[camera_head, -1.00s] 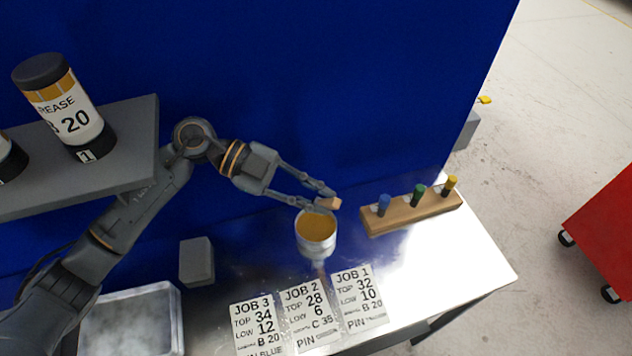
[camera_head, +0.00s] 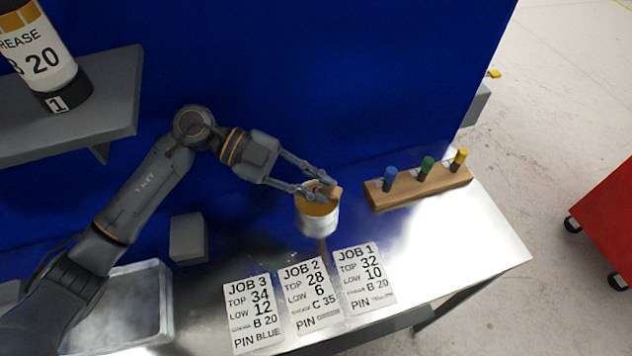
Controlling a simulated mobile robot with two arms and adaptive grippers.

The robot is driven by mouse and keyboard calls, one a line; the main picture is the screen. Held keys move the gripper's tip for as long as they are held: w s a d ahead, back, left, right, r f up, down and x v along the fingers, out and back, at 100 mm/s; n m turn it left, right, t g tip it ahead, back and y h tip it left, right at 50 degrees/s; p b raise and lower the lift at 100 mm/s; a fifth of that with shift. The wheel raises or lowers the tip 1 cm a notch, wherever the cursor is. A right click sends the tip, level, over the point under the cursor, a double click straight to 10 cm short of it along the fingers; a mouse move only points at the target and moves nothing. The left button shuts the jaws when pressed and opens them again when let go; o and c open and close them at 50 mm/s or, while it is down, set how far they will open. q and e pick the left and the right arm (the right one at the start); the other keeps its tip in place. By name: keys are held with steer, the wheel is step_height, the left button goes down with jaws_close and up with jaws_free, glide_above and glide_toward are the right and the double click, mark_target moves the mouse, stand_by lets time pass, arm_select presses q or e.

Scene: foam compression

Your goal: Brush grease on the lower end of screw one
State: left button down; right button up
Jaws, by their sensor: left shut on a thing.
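My left gripper (camera_head: 326,189) comes in from the left and is shut on a small tan wooden piece, seemingly the brush handle (camera_head: 336,192). It is at the rim of a light metal can (camera_head: 319,221) with amber grease (camera_head: 313,208) inside. The fingers cover part of the can's opening, and I cannot tell whether bristles are in the grease. A jar labelled grease B 20 (camera_head: 36,52) stands on a grey shelf at the upper left, above a tag marked 1. No screw shows clearly. My right gripper is out of view.
A wooden block (camera_head: 420,188) holds blue, green and yellow pins right of the can. Job cards (camera_head: 309,297) lie in front on the shiny table. A grey block (camera_head: 188,238) and a metal tray (camera_head: 140,300) are at the left. A blue panel (camera_head: 330,80) stands behind.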

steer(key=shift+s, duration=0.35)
arm_select(q)
steer(key=shift+f, duration=0.55)
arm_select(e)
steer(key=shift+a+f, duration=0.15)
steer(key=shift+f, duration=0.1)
arm_select(q)
steer(key=shift+f, duration=0.15)
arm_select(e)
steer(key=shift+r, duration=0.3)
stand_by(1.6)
